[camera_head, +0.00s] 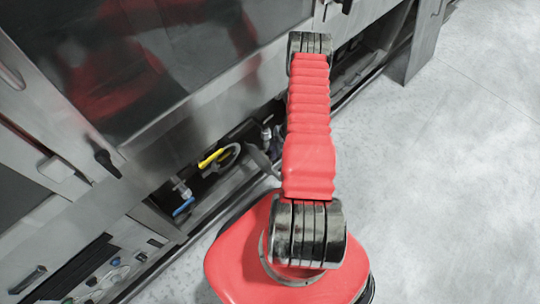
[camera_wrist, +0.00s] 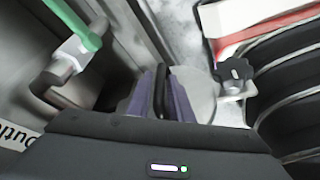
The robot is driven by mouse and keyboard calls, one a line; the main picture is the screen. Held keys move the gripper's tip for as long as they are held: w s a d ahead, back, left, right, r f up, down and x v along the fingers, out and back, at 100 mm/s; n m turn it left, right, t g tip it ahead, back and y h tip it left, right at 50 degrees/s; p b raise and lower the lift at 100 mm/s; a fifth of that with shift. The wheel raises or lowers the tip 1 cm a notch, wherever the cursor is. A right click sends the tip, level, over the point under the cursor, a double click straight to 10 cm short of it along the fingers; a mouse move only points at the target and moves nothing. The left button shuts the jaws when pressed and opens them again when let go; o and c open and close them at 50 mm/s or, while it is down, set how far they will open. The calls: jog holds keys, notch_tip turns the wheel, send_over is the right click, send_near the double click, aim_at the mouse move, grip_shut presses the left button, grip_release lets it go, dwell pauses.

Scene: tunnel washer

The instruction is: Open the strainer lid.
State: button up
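My gripper (camera_wrist: 162,92) shows in the wrist view with its two purple-grey fingers close together. A dark upright strip lies between them; I cannot tell whether it is a gap or a held part. A pale grey round disc (camera_wrist: 197,92), perhaps the strainer lid, lies just right of and behind the fingers, partly hidden by them. A black knob (camera_wrist: 235,71) on a pale bracket sits to its right. In the head view the lid is not clearly visible, and my red arm hides most of the area around the gripper.
A valve with a green handle (camera_wrist: 73,23) stands left of the fingers. A lettered label (camera_wrist: 18,134) is below it. The steel machine (camera_head: 190,110) has a low opening with a yellow part (camera_head: 211,158) and a blue-handled part (camera_head: 183,206). Pale floor (camera_head: 450,190) is clear at right.

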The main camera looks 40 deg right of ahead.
grip_shut()
jog(key=shift+w+r, duration=0.1)
jog(key=shift+w, duration=0.1)
dwell(0.5)
